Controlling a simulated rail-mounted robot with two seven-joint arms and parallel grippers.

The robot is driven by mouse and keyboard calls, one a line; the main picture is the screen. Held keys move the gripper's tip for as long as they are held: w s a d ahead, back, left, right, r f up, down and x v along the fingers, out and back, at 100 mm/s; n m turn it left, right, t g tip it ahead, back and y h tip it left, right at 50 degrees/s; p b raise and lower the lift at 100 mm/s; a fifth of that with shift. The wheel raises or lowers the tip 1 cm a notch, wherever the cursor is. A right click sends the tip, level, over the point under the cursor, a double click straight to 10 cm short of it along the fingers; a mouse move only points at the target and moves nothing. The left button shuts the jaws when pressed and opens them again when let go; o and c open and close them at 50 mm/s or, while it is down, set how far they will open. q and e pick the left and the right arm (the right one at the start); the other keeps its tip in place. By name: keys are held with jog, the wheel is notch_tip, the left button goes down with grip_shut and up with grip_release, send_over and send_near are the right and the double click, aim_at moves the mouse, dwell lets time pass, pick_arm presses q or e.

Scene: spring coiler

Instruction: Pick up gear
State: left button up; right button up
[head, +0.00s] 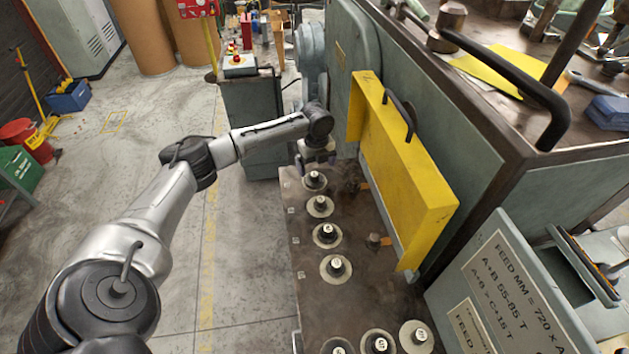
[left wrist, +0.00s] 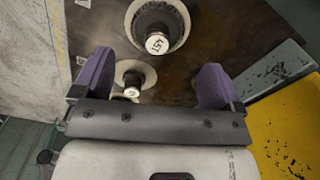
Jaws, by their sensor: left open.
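Several pale disc gears with dark hubs sit on posts along a brown metal plate (head: 300,240). A row of them runs toward me, with the far gear (head: 314,184), then another gear (head: 320,208), a third (head: 327,238) and a fourth (head: 335,270). My left gripper (head: 316,164) is over the far end of this row. In the left wrist view my left gripper (left wrist: 153,75) is open, its purple fingers apart. A gear (left wrist: 132,70) shows between the fingers, partly hidden by the gripper body. Another gear (left wrist: 160,20) lies beyond the fingertips. My right gripper is out of view.
A yellow guard (head: 405,170) with a dark handle stands right of the row, close to the plate. A green machine housing (head: 450,130) rises behind it. More gears (head: 416,336) are at the near end. A sign panel (head: 505,285) stands at right. Floor left is open.

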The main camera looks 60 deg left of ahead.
aim_at(315, 174)
pick_arm(q)
jog(key=shift+s+a+f+b, duration=0.15)
jog(key=shift+f+b, duration=0.25)
jog(key=shift+f, duration=1.05)
jog(key=shift+s+f+b, duration=0.1)
jog(key=shift+f+b, duration=0.25)
jog(key=shift+f, duration=1.05)
jog(key=shift+c, duration=0.2)
jog(key=shift+r, duration=0.1)
jog(key=c, duration=1.2)
